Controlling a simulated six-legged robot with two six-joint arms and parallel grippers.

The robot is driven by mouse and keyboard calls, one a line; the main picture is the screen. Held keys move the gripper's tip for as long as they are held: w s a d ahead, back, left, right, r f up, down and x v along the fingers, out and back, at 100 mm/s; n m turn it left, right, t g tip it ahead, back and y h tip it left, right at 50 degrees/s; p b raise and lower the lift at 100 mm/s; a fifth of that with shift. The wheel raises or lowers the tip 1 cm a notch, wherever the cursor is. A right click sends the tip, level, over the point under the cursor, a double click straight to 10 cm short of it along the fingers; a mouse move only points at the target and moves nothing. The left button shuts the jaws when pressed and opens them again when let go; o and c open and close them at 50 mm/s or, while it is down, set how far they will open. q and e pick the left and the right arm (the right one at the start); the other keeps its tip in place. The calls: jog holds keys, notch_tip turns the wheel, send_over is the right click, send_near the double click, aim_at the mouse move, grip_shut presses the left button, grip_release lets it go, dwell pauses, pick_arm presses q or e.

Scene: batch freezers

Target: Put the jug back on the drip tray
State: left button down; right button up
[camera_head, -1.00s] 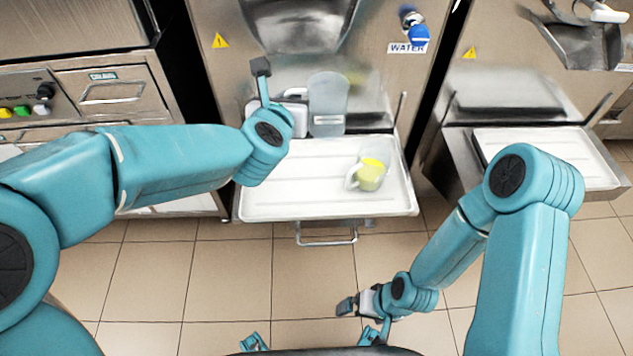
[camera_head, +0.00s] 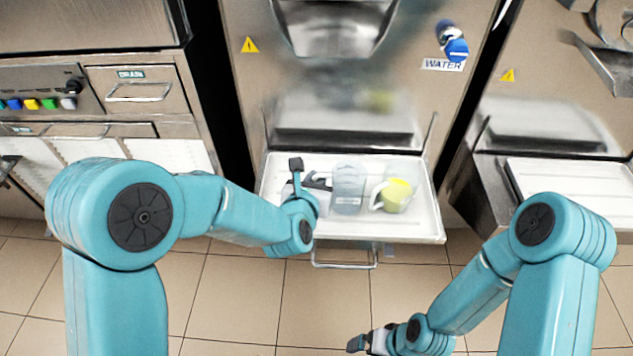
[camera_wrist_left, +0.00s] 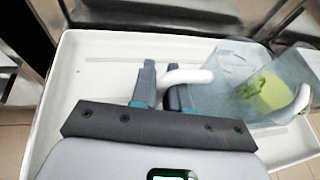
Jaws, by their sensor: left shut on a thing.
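A clear jug (camera_head: 348,190) is upright over the white drip tray (camera_head: 400,232), at the middle of it. I cannot tell whether its base touches the tray. My left gripper (camera_head: 318,182) is shut on the jug's white handle, from the left side. In the left wrist view the jug (camera_wrist_left: 222,85) is right of the gripper (camera_wrist_left: 163,88), with the handle between the fingers. A second clear jug with yellow-green contents (camera_head: 396,194) stands on the tray close to its right. In the head view my right gripper (camera_head: 358,343) is low and away from the tray; its fingers are too small to read.
A steel freezer front with a blue water tap (camera_head: 456,50) rises behind the tray. Another white tray (camera_head: 560,190) is at the right. A control panel with coloured buttons (camera_head: 32,104) is at the left. The tray's front part is bare.

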pick_arm(q)
jog(key=shift+f, duration=0.15)
jog(key=c, duration=1.1)
grip_release()
jog(key=shift+s+r, duration=0.1)
jog(key=shift+r, duration=0.25)
jog(key=v, duration=1.1)
jog(key=shift+s+p, duration=0.35)
jog(key=shift+s, duration=0.05)
jog(key=shift+a, duration=0.1)
